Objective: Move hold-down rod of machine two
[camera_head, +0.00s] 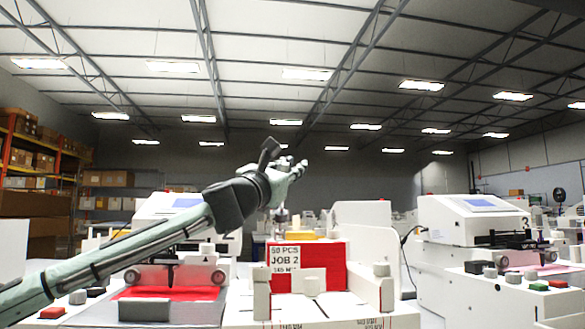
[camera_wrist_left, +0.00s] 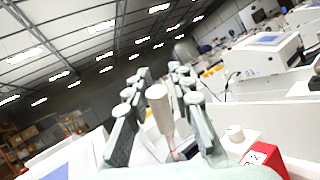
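My left gripper (camera_head: 292,168) is raised at the middle of the head view, above the red block marked "JOB 2" (camera_head: 335,262). In the left wrist view its two fingers (camera_wrist_left: 160,75) are parted. A cream, rod-like cylinder (camera_wrist_left: 161,108) shows between them, with small gaps on both sides; I cannot tell whether it is the hold-down rod. Another white machine (camera_head: 160,208) is at the left, partly behind my arm. My right gripper is out of view.
A red sheet (camera_head: 165,293) lies on the left machine's front bed. White stands with round knobs (camera_head: 381,270) flank the red block. A red button (camera_head: 52,312) is at the lower left. Shelves with boxes (camera_head: 25,150) are far back. The air around the gripper is clear.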

